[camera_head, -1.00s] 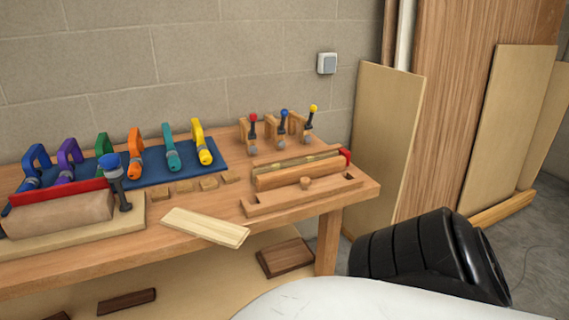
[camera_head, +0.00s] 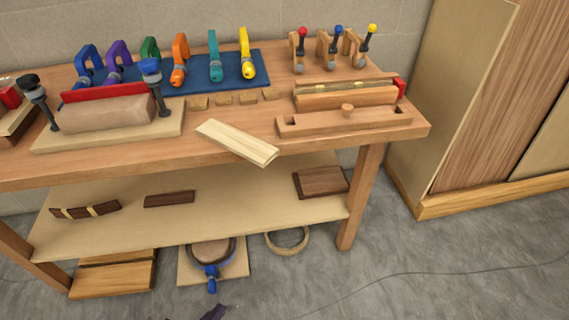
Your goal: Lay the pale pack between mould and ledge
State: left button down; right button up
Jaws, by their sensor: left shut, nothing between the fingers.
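The pale pack (camera_head: 237,142) is a thin layered wooden slab lying at a slant on the bench, its near right corner at or over the front edge. To its left, a light brown block with a rounded top (camera_head: 107,113), which looks like the mould, sits on a pale base board (camera_head: 60,144). A red strip (camera_head: 104,91) stands behind the block; I cannot tell whether it is the ledge. My left gripper (camera_head: 214,313) shows only as a dark tip at the bottom edge, shut and far from the pack. My right gripper is out of view.
Several coloured clamps lie on a blue mat (camera_head: 200,78) at the back. A wooden vise-like fixture (camera_head: 345,120) is at the bench's right end, with small wooden clamps behind it. The lower shelf (camera_head: 240,205) holds dark wood pieces.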

pick_arm(q)
jog(key=w+a+r+m+t+h+p, duration=0.15)
jog(key=w+r+m+t, duration=0.25)
jog(key=w+r+m, duration=0.5)
jog(key=m+t+h+p, duration=0.15)
jog(key=m+h, duration=0.35)
jog(key=m, duration=0.5)
send_near(260, 153)
jog(key=shift+m+t, duration=0.25)
jog(key=shift+m, duration=0.15)
jog(key=shift+w+d+f+p, duration=0.15)
jog(key=shift+w+f, duration=0.1)
jog(key=shift+w, duration=0.45)
jog(key=shift+w+d+f+p, duration=0.1)
jog(key=shift+w+f, duration=0.1)
jog(key=shift+w, duration=0.5)
jog(key=shift+w+d+f+p, duration=0.15)
jog(key=shift+w+f, duration=0.1)
jog(key=shift+w, duration=0.45)
jog(key=shift+a, duration=0.2)
